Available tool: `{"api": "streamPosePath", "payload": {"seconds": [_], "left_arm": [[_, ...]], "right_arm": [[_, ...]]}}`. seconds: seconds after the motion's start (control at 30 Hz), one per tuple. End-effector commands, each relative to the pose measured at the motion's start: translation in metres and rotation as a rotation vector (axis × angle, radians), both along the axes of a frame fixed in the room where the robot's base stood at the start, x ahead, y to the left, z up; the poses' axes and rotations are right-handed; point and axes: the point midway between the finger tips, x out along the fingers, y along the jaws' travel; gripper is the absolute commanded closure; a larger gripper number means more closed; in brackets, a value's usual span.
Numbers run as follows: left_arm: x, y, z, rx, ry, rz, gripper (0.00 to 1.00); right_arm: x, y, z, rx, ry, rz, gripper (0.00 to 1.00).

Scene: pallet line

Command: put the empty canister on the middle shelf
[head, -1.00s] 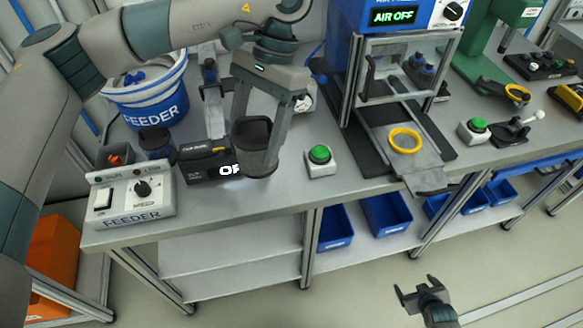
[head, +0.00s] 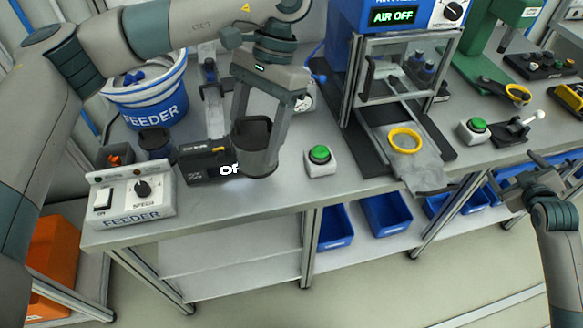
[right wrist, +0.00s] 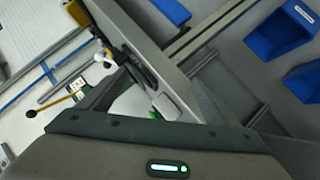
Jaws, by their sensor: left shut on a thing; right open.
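My left gripper (head: 258,136) is shut on a dark grey, open-topped canister (head: 254,163), one finger on each side. It holds the canister upright at the bench's front, beside a black unit with a lit display; I cannot tell whether it touches the bench. The canister's inside looks dark and I see no contents. Grey shelf boards (head: 225,247) show under the bench's left part; I cannot tell which is the middle one. My right gripper (head: 521,176) is open and empty beyond the bench's front edge, at the right. Its fingers also show in the right wrist view (right wrist: 170,103).
A FEEDER control box (head: 133,198) stands at the bench's left corner, with a FEEDER bucket (head: 152,108) behind. A green button (head: 320,155) and a press with a yellow ring (head: 405,139) stand to the right. Blue bins (head: 386,215) sit under the bench. Floor in front is clear.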

Motion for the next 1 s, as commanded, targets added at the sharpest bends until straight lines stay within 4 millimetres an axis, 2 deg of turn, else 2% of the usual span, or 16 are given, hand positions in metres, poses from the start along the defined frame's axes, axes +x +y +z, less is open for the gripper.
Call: {"api": "streamPosePath", "payload": {"seconds": [0.03, 0.2, 0.33, 0.4, 0.43, 0.67, 0.83, 1.0], "left_arm": [[0.000, 0.000, 0.000, 0.000, 0.000, 0.000, 0.62], [0.000, 0.000, 0.000, 0.000, 0.000, 0.000, 0.62], [0.000, 0.000, 0.000, 0.000, 0.000, 0.000, 0.62], [0.000, 0.000, 0.000, 0.000, 0.000, 0.000, 0.62], [0.000, 0.000, 0.000, 0.000, 0.000, 0.000, 0.62], [0.000, 0.000, 0.000, 0.000, 0.000, 0.000, 0.62], [0.000, 0.000, 0.000, 0.000, 0.000, 0.000, 0.62], [0.000, 0.000, 0.000, 0.000, 0.000, 0.000, 0.62]], "right_arm": [[0.003, -0.003, 0.025, -0.026, -0.021, 0.011, 0.16], [0.006, -0.007, 0.089, -0.104, -0.068, 0.041, 0.16], [0.007, -0.002, 0.131, -0.155, -0.101, 0.069, 0.16], [0.009, 0.015, 0.144, -0.157, -0.119, 0.100, 0.16], [0.011, 0.025, 0.147, -0.153, -0.126, 0.114, 0.16], [0.023, 0.108, 0.131, -0.040, -0.159, 0.218, 0.16], [0.026, 0.188, 0.121, 0.076, -0.186, 0.317, 0.16], [0.018, 0.272, 0.116, 0.208, -0.206, 0.422, 0.16]]}}
